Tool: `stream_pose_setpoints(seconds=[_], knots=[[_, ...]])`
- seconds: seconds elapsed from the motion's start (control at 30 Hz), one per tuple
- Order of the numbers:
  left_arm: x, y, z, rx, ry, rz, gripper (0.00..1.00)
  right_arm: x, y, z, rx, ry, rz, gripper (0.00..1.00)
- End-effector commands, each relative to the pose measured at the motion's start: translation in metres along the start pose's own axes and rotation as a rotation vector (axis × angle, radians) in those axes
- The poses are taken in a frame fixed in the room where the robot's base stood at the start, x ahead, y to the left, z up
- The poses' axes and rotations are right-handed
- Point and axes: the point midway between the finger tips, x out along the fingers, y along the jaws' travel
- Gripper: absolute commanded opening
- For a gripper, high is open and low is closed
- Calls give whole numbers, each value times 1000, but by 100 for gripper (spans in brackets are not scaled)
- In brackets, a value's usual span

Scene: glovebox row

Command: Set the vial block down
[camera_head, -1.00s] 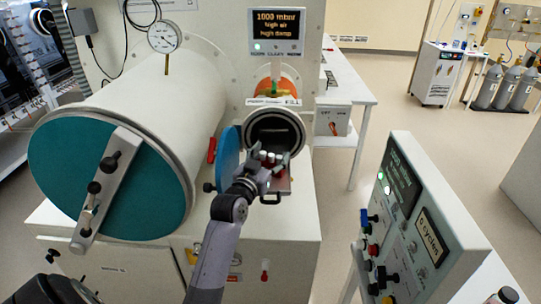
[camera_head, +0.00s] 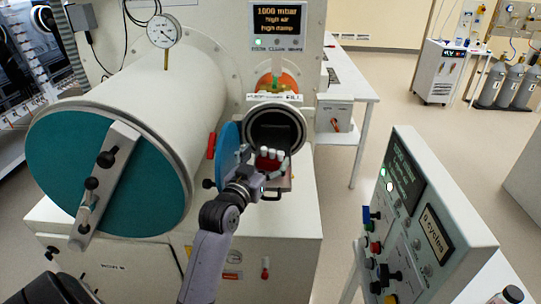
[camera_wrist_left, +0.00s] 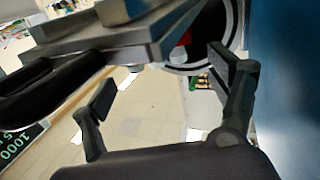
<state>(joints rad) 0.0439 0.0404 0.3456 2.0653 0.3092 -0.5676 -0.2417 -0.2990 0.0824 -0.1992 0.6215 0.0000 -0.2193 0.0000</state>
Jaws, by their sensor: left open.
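The vial block (camera_head: 268,161) is red with several white-topped vials. It stands upright on the small pull-out tray (camera_head: 284,184) at the mouth of the small round port. My left gripper (camera_head: 256,176) is at the block's near left side and partly covers its lower part. In the left wrist view the two fingers of the left gripper (camera_wrist_left: 162,80) are spread with nothing between them. The metal tray (camera_wrist_left: 120,42) with its black handle crosses the top left there, and a bit of red (camera_wrist_left: 185,38) shows behind it. My right gripper is not in view.
The small port's blue door (camera_head: 227,150) stands open left of my gripper. The large chamber with its teal door (camera_head: 75,175) fills the left. A control panel (camera_head: 425,220) with knobs stands at the right. Open floor lies between panel and port.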

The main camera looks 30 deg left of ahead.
Motion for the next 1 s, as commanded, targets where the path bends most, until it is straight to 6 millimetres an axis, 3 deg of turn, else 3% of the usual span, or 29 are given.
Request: stream_pose_setpoints(seconds=[0.1,0.3,1.0], knots=[[-18,0,2,2,1,0,82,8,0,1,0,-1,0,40],[-32,0,0,0,0,1,82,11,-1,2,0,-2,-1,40],[-32,0,0,0,0,1,82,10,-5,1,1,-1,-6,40]])
